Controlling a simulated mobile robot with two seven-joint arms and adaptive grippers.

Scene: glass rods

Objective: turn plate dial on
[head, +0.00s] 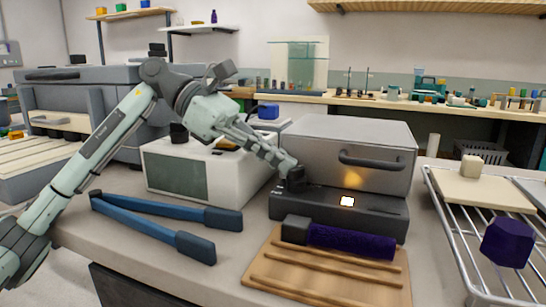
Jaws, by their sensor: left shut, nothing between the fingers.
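A grey box-shaped heater (330,141) with a dark handle (372,160) stands on a dark base (375,215) in the middle of the table. The dial cannot be told apart from the dark fingertips there. Whether they touch it is unclear. My right gripper is out of view.
Blue-handled tongs (165,225) lie at the left front. A wooden ridged board (335,285) with a purple-handled tool (350,241) is in front of the base. A white box (190,175) stands behind my arm, and a wire rack (455,245) is at the right.

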